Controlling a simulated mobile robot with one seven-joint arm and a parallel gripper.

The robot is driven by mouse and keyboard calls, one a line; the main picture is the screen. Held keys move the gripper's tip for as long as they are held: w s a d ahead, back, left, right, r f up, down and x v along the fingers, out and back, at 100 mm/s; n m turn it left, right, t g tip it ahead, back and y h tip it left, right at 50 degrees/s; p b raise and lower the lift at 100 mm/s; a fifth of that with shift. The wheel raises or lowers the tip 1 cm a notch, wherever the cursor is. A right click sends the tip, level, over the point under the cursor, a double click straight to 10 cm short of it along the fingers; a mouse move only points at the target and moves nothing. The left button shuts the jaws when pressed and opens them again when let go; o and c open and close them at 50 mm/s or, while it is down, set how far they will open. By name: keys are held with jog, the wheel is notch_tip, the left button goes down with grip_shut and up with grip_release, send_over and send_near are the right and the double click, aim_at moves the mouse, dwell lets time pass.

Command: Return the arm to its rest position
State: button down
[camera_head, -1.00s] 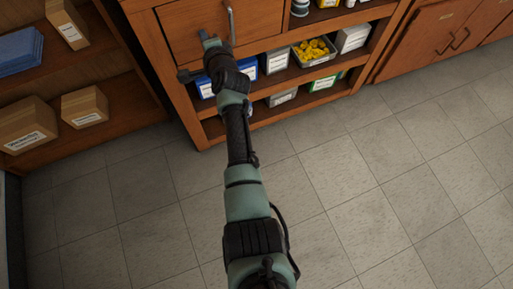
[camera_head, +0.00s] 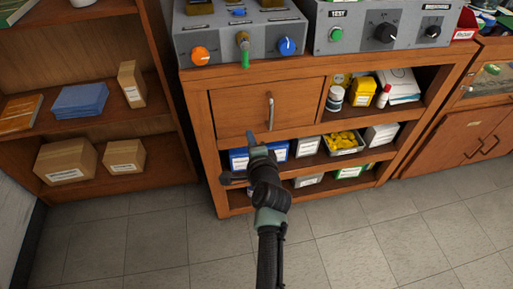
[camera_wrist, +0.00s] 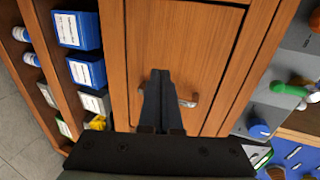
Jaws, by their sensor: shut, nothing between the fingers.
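My arm reaches forward from the bottom of the head view, with my gripper (camera_head: 250,142) in front of the wooden bench cabinet, just below its drawer (camera_head: 238,108). In the wrist view the two fingers of my gripper (camera_wrist: 160,78) lie side by side, shut and empty. They point at the wooden front, and the metal handle (camera_wrist: 190,103) shows partly behind them. In the head view the drawer handle (camera_head: 270,114) is above and right of the fingertips. The gap between fingers and front is hard to judge.
Grey control boxes (camera_head: 220,50) stand on the bench top. Open shelves right of the drawer hold bottles, boxes and a tray of yellow parts (camera_head: 343,143). A shelf unit with cardboard boxes (camera_head: 66,162) is at left. The grey tiled floor (camera_head: 130,240) is clear.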

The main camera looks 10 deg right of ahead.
jog(key=p+v, duration=0.1)
jog(key=v, duration=0.4)
jog(key=a+r+n+t, duration=0.25)
jog(key=r+n, duration=0.25)
jog(key=r, duration=1)
jog(key=a+r+n+t, duration=0.1)
jog(key=r+n+t, duration=0.25)
jog(key=r, duration=1.25)
jog(key=s+a+r+n+t, duration=0.2)
jog(key=s+r+n+t, duration=0.25)
jog(key=s+r, duration=0.75)
jog(key=s+a+r+n+t, duration=0.25)
jog(key=s+r+n, duration=0.4)
jog(key=r, duration=0.95)
notch_tip(320, 180, up, 21)
jog(key=m+p, duration=0.2)
jog(key=p, duration=1.9)
jog(key=shift+s+d+f+h+p, duration=0.2)
jog(key=shift+s+d+h+p, duration=0.1)
jog(key=shift+s, duration=0.1)
